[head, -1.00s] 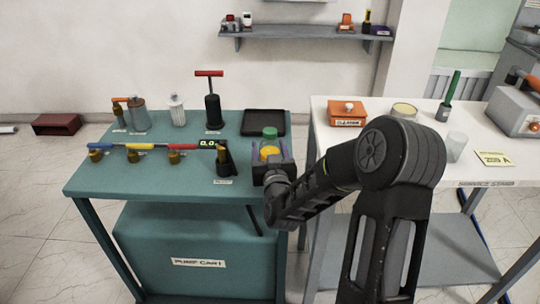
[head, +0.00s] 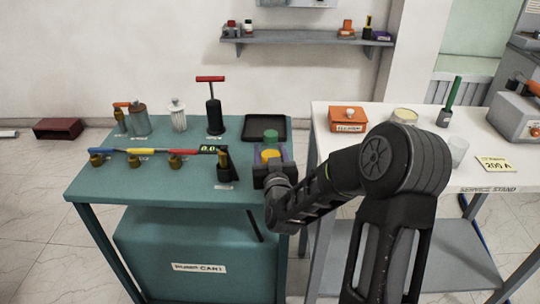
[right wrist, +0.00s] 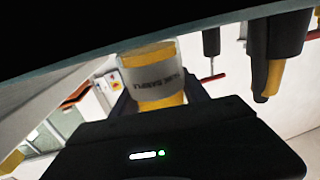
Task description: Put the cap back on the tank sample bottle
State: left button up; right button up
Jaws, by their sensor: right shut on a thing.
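The tank sample bottle (head: 270,155), with amber liquid, is at the right edge of the green cart, in front of the black tray. A green cap (head: 270,136) shows directly above it in the head view; I cannot tell whether it is seated on the bottle. My right gripper (head: 272,172) is shut on the bottle, one finger on each side. The right wrist view is upside down and shows the bottle's labelled side (right wrist: 152,76) between the fingers; its top is hidden by the gripper body. My left gripper is not in view.
The black tray (head: 283,128) lies behind the bottle. A black pump with a red handle (head: 212,112) and a dark fitting (head: 223,168) stand to its left. The white service stand (head: 400,150) is to the right, holding an orange box (head: 348,118).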

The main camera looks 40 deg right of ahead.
notch_tip(320, 180, up, 9)
jog(key=shift+r, duration=0.15)
dwell(0.6)
jog(key=o, duration=1)
grip_shut()
jog(key=shift+s, duration=0.1)
